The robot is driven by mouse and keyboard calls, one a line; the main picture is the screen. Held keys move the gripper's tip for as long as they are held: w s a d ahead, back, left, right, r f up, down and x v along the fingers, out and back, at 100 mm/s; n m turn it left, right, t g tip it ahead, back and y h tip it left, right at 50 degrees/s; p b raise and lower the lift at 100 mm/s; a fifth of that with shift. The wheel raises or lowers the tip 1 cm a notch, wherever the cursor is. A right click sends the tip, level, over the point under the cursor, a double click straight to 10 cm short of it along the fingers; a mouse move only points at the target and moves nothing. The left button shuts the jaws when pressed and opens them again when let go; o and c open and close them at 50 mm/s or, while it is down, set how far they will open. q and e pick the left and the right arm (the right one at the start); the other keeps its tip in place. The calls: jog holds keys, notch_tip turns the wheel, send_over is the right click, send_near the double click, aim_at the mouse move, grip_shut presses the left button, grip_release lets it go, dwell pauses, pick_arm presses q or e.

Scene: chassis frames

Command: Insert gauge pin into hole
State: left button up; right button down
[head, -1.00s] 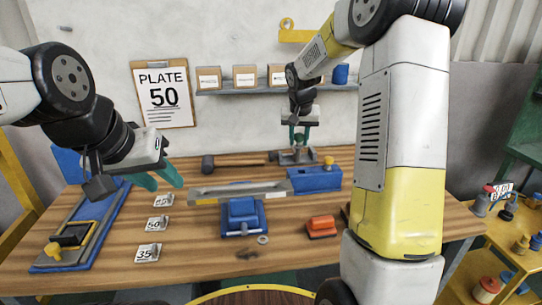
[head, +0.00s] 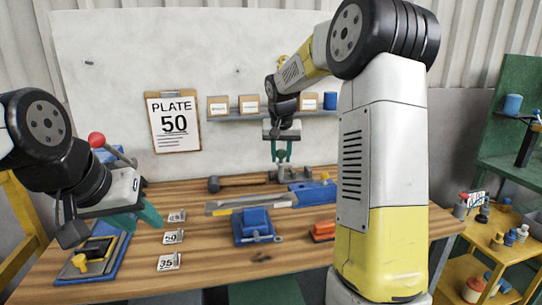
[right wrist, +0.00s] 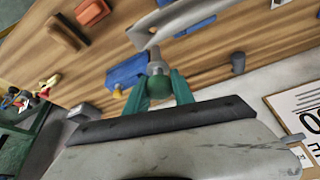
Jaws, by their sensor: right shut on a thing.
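My right gripper (head: 282,152) is shut on the gauge pin (right wrist: 158,86), whose rounded grey-green body shows between the teal fingers in the right wrist view. It holds the pin above the back of the bench, near a grey metal stand (head: 290,175). A long grey plate (head: 225,208) lies across the bench, by a blue block with a yellow knob (head: 312,193). My left gripper (head: 140,218) is open and empty over the left of the bench, teal fingers apart.
Tags marked 50 (head: 173,237) and 35 (head: 169,262) stand on the bench beside a third. A blue clamp-like block (head: 254,226) and an orange block (head: 323,231) are at the middle. The wall sign (head: 174,122) reads PLATE 50. A yellow cart (head: 480,265) stands right.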

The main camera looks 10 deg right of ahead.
send_over(281, 194)
jog(key=s, duration=0.2)
jog(key=shift+w+a+f, duration=0.1)
jog(key=shift+a+f, duration=0.05)
jog(key=shift+f, duration=1.3)
jog(key=shift+w+a+f, duration=0.1)
jog(key=shift+f, duration=1.3)
jog(key=shift+f, duration=3.3)
jog(key=c, duration=1)
grip_release()
jog(key=v, duration=0.7)
jog(key=shift+s+r, duration=0.2)
jog(key=shift+r, duration=0.15)
jog(key=shift+r, duration=0.1)
jog(key=s+a+r+n+t+y, duration=0.1)
jog(key=s+r, duration=0.7)
jog(key=s, duration=0.5)
jog(key=s+a+n+t+y, duration=0.1)
jog(key=s+a+n+y, duration=0.1)
jog(key=s, duration=1.5)
jog(key=shift+s+a+r, duration=0.3)
jog(key=shift+a+r, duration=0.1)
jog(key=shift+a, duration=0.2)
